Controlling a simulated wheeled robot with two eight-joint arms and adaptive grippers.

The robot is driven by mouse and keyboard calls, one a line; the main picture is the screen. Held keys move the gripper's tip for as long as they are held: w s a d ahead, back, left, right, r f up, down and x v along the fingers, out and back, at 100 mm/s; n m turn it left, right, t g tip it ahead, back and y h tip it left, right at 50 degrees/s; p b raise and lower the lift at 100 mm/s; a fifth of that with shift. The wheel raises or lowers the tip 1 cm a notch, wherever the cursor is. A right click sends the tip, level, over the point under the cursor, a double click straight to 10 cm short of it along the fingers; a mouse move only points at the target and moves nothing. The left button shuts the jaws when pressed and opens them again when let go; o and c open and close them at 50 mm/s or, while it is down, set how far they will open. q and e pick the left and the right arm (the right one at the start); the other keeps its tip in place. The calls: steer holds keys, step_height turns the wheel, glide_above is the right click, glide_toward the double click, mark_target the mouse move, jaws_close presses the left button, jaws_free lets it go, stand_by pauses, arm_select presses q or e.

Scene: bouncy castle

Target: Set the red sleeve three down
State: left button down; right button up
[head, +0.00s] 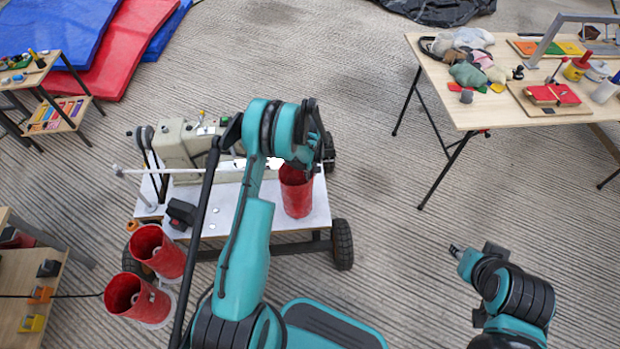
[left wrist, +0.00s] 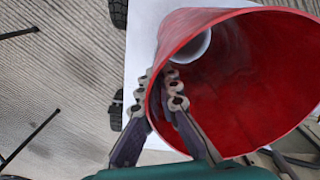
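A red sleeve (head: 297,192), an open tube, is upright at the right end of the white cart deck; I cannot tell whether its base touches the deck. My left gripper (head: 312,166) is at its upper rim. In the left wrist view the fingers (left wrist: 162,97) straddle the wall of the sleeve (left wrist: 235,85), one inside and one outside, closed on it. A pale round shape shows inside the tube. Two other red sleeves stand at the cart's front left, one nearer the cart (head: 158,252) and one further forward (head: 136,298). My right gripper (head: 457,251) is at lower right, away from everything.
The white cart deck (head: 280,222) carries a beige machine (head: 182,140) and a black block (head: 181,212). A wooden table (head: 450,100) with assorted items stands at upper right. Wooden stands are at the left. The ribbed floor between cart and table is clear.

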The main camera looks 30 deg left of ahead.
arm_select(q)
steer(key=shift+f, duration=0.4)
steer(key=shift+f, duration=0.2)
steer(key=c, duration=1.7)
jaws_free()
steer(key=shift+r, duration=0.1)
